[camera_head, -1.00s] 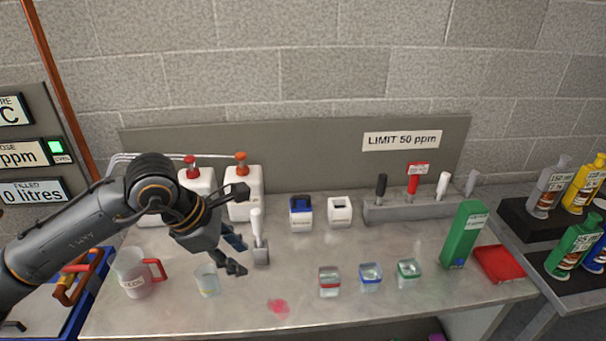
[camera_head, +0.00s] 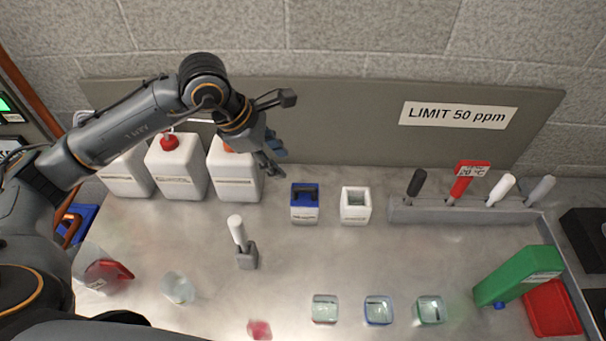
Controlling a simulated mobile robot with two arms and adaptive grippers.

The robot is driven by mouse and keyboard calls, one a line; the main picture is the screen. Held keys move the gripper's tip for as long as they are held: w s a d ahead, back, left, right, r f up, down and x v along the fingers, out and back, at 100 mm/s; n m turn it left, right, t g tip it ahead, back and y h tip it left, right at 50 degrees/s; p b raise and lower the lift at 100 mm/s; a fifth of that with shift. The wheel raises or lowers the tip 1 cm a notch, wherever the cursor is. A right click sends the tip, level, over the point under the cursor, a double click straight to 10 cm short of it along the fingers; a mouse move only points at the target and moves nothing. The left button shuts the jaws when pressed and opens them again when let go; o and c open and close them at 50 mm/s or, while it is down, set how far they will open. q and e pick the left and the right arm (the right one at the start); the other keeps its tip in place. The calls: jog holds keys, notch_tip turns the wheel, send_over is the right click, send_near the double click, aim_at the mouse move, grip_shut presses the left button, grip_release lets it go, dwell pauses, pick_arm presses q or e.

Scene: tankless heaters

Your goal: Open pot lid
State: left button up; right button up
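A small white pot with a blue top (camera_head: 305,204) stands upright on the bench, right of centre. My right gripper does not show.
White jugs, one red-capped (camera_head: 178,175), stand back left. A rack (camera_head: 465,212) holds several handled tools. Small glass pots (camera_head: 378,310) and a tilted green box (camera_head: 518,276) are front right. Mid-bench is clear.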

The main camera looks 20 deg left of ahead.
aim_at(303, 188)
pick_arm(q)
jog(key=p+x, duration=0.3)
jog(key=x, duration=0.7)
jog(key=shift+w+d+f, duration=0.1)
jog(key=shift+d+f, duration=0.1)
jog(key=shift+f, duration=0.15)
jog(key=shift+w+d+f, duration=0.1)
jog(key=shift+f, duration=0.35)
grip_shut()
